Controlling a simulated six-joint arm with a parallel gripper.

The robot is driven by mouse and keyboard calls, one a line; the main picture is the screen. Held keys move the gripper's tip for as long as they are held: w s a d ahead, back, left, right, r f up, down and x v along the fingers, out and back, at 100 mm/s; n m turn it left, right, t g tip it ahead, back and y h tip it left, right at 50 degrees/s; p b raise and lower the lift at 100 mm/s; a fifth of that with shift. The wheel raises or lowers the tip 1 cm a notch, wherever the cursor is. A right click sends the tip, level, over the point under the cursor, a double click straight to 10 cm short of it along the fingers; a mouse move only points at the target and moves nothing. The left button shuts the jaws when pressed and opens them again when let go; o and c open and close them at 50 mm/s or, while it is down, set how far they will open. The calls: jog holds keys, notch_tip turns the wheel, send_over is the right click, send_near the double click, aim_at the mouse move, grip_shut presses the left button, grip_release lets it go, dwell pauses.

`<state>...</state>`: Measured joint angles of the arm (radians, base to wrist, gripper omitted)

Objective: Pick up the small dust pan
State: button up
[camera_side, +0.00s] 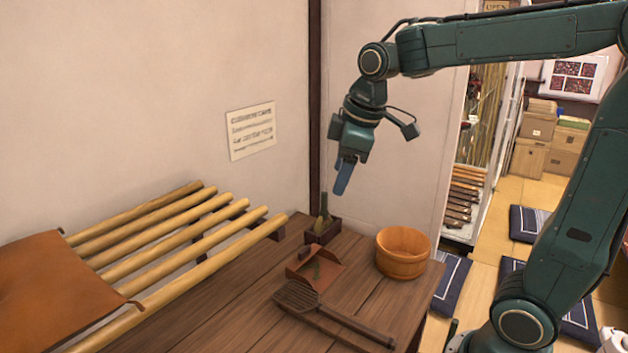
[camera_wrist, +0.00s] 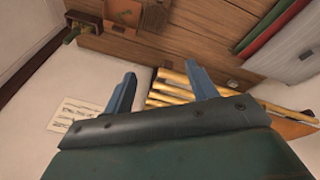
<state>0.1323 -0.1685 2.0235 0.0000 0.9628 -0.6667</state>
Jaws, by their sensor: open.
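A slatted brush (camera_side: 297,296) with a long dark handle lies just in front of the pan. A wooden tub (camera_side: 403,254) stands to the right. A small dark box (camera_side: 322,234) with something green stands behind. Bamboo poles (camera_side: 165,240) and a brown sheet (camera_side: 55,283) are at left.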

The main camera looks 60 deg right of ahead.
jog(key=w+d+f+n+g, duration=0.1)
jog(key=w+d+f+n, duration=0.3)
jog(key=w, duration=0.5)
jog(key=n+g, duration=0.3)
jog(key=n, duration=0.5)
send_over(304, 249)
notch_tip(304, 249, down, 21)
jog(key=shift+d+y, duration=0.25)
jog(key=shift+y, duration=0.05)
jog(key=shift+f, duration=0.15)
jog(key=shift+f, duration=4.15)
jog(key=shift+a+f, duration=0.15)
jog(key=shift+f, duration=2.4)
